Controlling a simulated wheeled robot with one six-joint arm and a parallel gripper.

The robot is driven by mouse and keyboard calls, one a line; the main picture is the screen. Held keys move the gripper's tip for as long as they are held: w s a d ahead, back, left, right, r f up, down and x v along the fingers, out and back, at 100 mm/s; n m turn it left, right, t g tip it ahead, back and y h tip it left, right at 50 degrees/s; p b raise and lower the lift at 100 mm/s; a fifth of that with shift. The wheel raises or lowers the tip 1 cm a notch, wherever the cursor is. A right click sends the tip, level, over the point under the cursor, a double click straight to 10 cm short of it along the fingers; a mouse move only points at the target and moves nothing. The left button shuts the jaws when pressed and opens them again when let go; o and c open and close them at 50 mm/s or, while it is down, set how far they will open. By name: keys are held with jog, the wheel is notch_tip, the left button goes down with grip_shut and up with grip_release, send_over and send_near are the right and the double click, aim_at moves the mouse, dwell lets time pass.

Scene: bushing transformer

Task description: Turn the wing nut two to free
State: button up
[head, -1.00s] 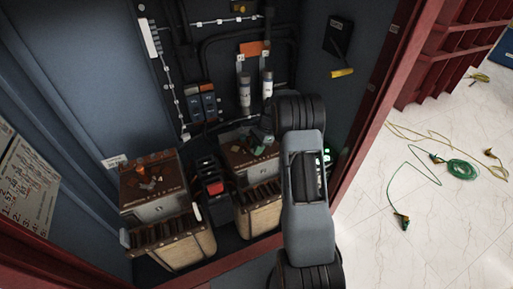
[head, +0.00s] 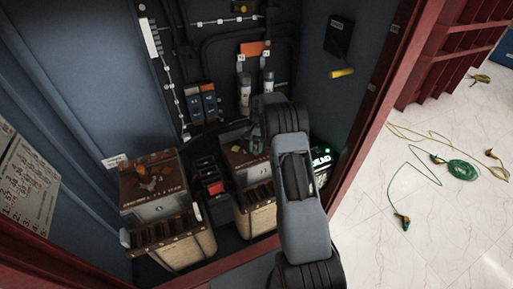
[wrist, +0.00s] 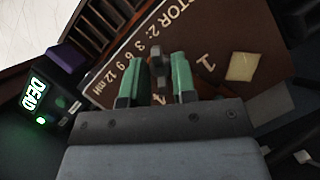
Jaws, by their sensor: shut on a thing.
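My gripper (wrist: 154,60) has its green fingers on either side of a small dark upright part, which I take to be the wing nut (wrist: 157,70). It is shut on this part, over the brown top of the right-hand box (wrist: 213,38). The printing on that top reads in part "TOR 2: 3 6 9 12 mH". In the head view my gripper (head: 252,141) is over the right-hand box (head: 240,157), and my arm hides part of it. The nut cannot be made out there.
A similar brown-topped box (head: 152,178) stands at the left in the cabinet. A black unit with a red part (head: 214,188) lies between the boxes. A small display (wrist: 38,97) reads "DEAD". The red cabinet edge (head: 368,120) is right of my arm.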

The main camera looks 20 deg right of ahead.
jog(key=n+h, duration=0.1)
jog(key=n, duration=0.3)
jog(key=shift+r+n+g+h, duration=0.1)
jog(key=shift+n+g+h, duration=0.2)
jog(key=shift+n+h, duration=0.1)
dwell(0.5)
jog(key=o, duration=0.6)
jog(key=a+v, duration=0.1)
jog(key=v, duration=1.2)
jog(key=shift+w+d+r, duration=0.2)
jog(key=shift+d+r, duration=0.15)
